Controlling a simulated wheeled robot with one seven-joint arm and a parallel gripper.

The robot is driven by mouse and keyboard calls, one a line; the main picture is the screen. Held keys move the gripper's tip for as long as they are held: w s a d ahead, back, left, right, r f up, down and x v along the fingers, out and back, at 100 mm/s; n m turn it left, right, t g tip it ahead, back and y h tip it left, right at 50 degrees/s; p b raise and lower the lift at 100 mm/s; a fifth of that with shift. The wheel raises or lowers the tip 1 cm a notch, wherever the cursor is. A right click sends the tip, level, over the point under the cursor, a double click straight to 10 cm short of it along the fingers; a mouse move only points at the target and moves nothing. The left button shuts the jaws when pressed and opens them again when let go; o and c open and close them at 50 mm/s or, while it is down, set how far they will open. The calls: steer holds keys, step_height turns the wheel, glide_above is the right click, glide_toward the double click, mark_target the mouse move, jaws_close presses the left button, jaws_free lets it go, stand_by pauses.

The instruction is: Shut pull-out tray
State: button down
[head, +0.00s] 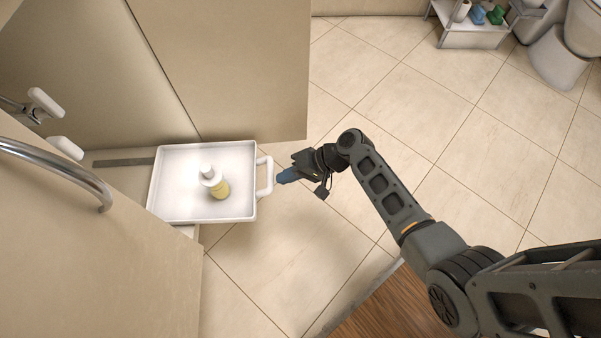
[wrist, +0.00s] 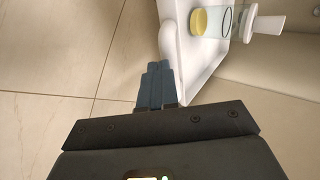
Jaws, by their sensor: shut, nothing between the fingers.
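The white pull-out tray (head: 235,208) is out from the cabinet, with its white handle (head: 267,176) on its right side. A bottle (head: 213,182) with a white top and yellow lower part stands in the tray. My gripper (head: 283,177) is shut and empty, just right of the handle, with its blue fingertips pointing at it. In the wrist view, my shut fingers (wrist: 157,72) are beside the tray (wrist: 178,55) and its handle. I cannot tell whether they touch it. The bottle (wrist: 205,20) shows there too.
An open cabinet door (head: 235,70) stands behind the tray, and another panel (head: 90,240) with a curved metal handle is at the front left. White knobs (head: 45,102) show at the left. Tiled floor (head: 400,90) is clear around my arm. A shelf (head: 470,38) is far right.

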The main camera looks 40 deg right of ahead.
steer(key=shift+w+a, duration=0.2)
steer(key=shift+a, duration=0.15)
steer(key=shift+w+a, duration=0.1)
steer(key=b, duration=0.5)
glide_above(204, 190)
steer(key=shift+f, duration=0.1)
